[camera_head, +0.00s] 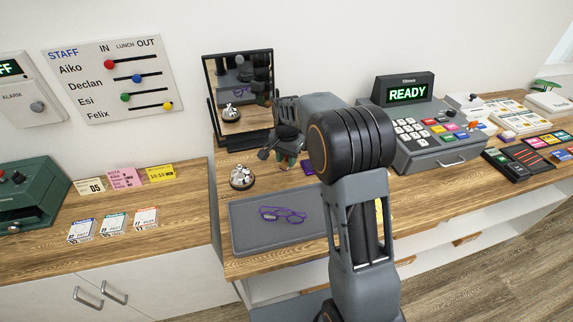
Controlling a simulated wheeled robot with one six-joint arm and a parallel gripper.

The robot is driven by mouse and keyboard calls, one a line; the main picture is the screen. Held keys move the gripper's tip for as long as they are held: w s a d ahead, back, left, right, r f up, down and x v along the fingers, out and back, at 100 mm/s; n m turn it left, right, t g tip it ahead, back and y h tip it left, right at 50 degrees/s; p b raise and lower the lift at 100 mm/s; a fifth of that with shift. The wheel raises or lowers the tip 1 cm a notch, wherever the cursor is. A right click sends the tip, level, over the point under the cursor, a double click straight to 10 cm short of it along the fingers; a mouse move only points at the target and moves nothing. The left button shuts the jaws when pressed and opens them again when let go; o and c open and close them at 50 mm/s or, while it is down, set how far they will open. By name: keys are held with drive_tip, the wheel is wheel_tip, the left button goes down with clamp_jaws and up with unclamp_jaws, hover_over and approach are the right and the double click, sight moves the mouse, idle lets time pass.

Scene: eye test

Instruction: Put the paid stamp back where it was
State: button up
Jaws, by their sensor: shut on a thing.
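My gripper (282,156) is above the wooden counter, in front of the dark-framed mirror and just right of the silver desk bell. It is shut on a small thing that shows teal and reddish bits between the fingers. The thing is mostly hidden, and I cannot read any marking on it or tell for sure that it is the paid stamp. A purple pad-like thing (308,167) lies on the counter just right of my gripper, partly hidden by my arm. No thing with a readable "paid" label is in view.
The silver bell (242,177) stands left of my gripper. A grey tray (247,236) with purple glasses (283,214) lies in front. The mirror (239,98) stands behind. A cash register (437,140) reading READY stands right. My arm hides part of the counter (237,265).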

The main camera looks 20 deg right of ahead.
sight(286, 161)
drive_tip(key=shift+w+a+f, duration=0.15)
drive_tip(key=shift+w+f, duration=0.05)
drive_tip(key=shift+f, duration=1.5)
drive_tip(key=shift+f, duration=0.15)
drive_tip(key=o, duration=0.8)
drive_tip(key=shift+c, duration=0.2)
wheel_tip(286, 161, up, 11)
drive_tip(key=shift+r, duration=0.2)
drive_tip(key=shift+s+r, duration=0.15)
drive_tip(key=shift+r, duration=0.2)
drive_tip(key=s+n+t, duration=0.4)
drive_tip(key=s+n, duration=0.5)
drive_tip(key=s, duration=1.5)
drive_tip(key=shift+s, duration=0.15)
